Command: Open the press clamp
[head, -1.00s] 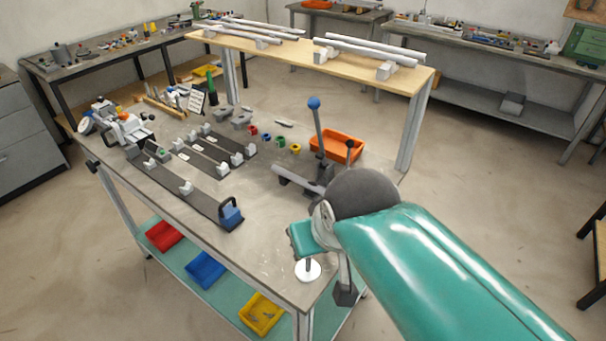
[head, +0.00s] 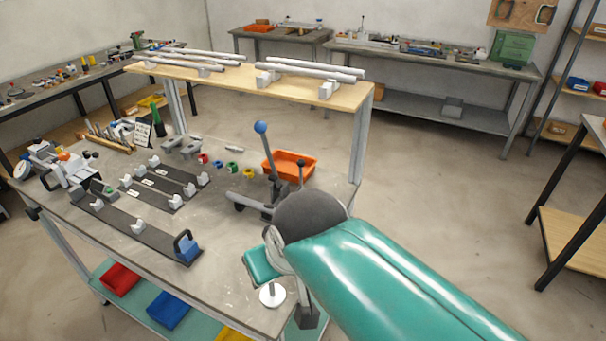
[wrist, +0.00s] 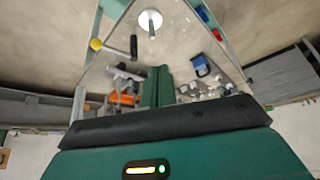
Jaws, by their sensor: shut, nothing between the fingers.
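A clamp-like device with a tall grey lever topped by a blue ball (head: 261,127) stands near the bench's right side in the head view; I take it as the press clamp. A shorter dark-knobbed upright (head: 301,170) stands beside it. My arm covers part of its base. My gripper's green fingers (wrist: 158,73) are together and empty in the wrist view, above the bench. In the head view my green hand (head: 262,266) is in front of the clamp, with the fingertips hard to make out. The wrist view also shows a grey bar with a yellow ball (wrist: 96,44).
An orange bin (head: 289,164) lies behind the clamp. A raised wooden shelf (head: 235,82) carries pipes. A white disc with a post (head: 272,295) is at the near corner. Dark strips with white blocks and a blue block with a black handle (head: 187,248) lie to the left.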

